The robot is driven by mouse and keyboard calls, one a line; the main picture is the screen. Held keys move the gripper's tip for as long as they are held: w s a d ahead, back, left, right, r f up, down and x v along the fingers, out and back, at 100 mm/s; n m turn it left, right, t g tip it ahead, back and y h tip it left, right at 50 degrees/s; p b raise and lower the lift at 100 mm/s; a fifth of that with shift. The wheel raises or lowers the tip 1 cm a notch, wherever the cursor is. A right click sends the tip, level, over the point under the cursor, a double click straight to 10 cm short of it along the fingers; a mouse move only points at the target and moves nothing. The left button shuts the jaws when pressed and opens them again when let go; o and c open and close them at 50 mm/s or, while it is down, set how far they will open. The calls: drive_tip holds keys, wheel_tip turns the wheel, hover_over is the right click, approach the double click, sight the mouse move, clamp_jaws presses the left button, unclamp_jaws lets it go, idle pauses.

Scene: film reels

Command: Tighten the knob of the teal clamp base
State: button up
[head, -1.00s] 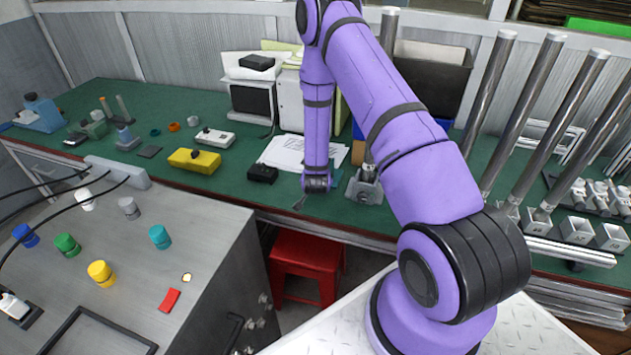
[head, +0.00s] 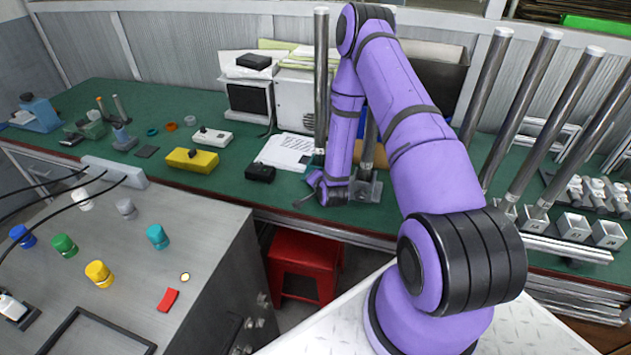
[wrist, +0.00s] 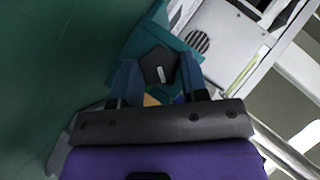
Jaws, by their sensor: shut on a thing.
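The teal clamp base (wrist: 178,29) fills the upper middle of the wrist view. Its dark star-shaped knob (wrist: 158,66), with a pale mark on its face, sits between the two fingers. My gripper (wrist: 157,77) is shut on this knob, one finger on each side. In the head view my gripper (head: 314,184) is low at the bench's front part, at the foot of an upright metal post (head: 321,80). The clamp base is mostly hidden there behind my wrist.
A metal base (head: 367,190) with a post stands close to the right of my wrist. A black box (head: 260,173) and white papers (head: 284,152) lie to the left. Several tall posts (head: 525,120) stand at the right. A red stool (head: 305,265) is below the bench edge.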

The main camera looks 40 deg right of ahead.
drive_tip(key=o, duration=0.9)
drive_tip(key=v, duration=1)
drive_tip(key=shift+s+r, duration=0.2)
drive_tip(key=shift+s, duration=0.15)
